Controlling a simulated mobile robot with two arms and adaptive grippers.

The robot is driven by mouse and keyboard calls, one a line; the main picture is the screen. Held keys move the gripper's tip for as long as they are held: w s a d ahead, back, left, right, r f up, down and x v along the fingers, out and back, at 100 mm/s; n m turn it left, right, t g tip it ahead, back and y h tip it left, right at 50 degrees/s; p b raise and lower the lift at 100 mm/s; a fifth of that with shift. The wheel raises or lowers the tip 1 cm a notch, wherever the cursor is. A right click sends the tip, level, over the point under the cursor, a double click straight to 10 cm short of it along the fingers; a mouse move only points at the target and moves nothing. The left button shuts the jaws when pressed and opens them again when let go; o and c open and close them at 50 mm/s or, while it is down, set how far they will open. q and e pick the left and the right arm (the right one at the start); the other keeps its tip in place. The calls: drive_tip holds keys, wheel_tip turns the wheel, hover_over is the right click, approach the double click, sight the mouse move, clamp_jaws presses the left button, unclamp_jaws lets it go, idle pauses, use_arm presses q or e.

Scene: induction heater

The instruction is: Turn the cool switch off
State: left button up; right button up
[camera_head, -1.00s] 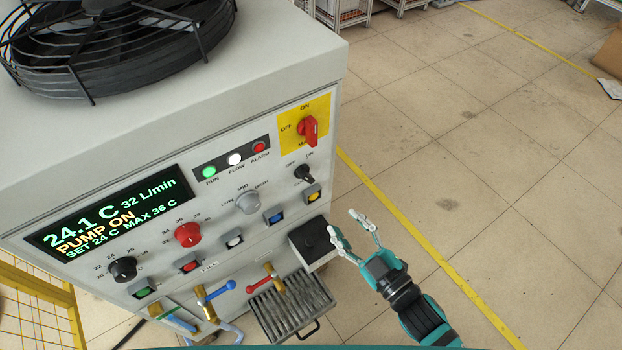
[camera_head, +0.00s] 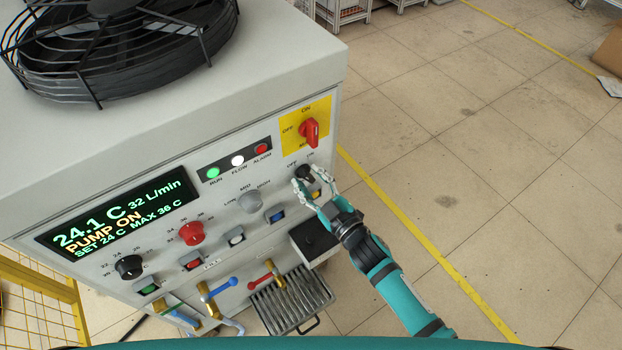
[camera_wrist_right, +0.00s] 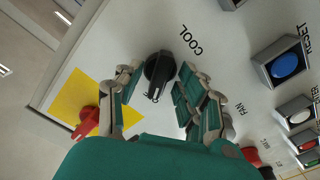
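The cool switch (camera_head: 303,171) is a small black knob with OFF and ON labels, at the right of the grey panel, below the yellow plate. In the right wrist view the black knob (camera_wrist_right: 158,72) has the word COOL beside it. A small white mark shows at its lower edge; I cannot tell its setting surely. My right gripper (camera_head: 309,179) is open at the switch, with its two fingers on either side of the knob. In the wrist view I cannot tell whether the fingers touch it. My left gripper is not in view.
The red main switch (camera_head: 310,131) on its yellow plate is close above. A blue button (camera_head: 276,214) and a grey knob (camera_head: 250,202) are to the left. A black box (camera_head: 313,240) and a grated tray (camera_head: 293,303) jut out below.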

clamp_jaws()
drive_tip(key=shift+r+m+p, duration=0.1)
drive_tip(key=shift+m+p, duration=0.6)
drive_tip(key=shift+m, duration=1.4)
unclamp_jaws()
drive_tip(key=shift+s+d, duration=0.1)
drive_tip(key=v, duration=1.1)
drive_tip(key=shift+s+d, duration=0.25)
drive_tip(key=shift+s, duration=0.05)
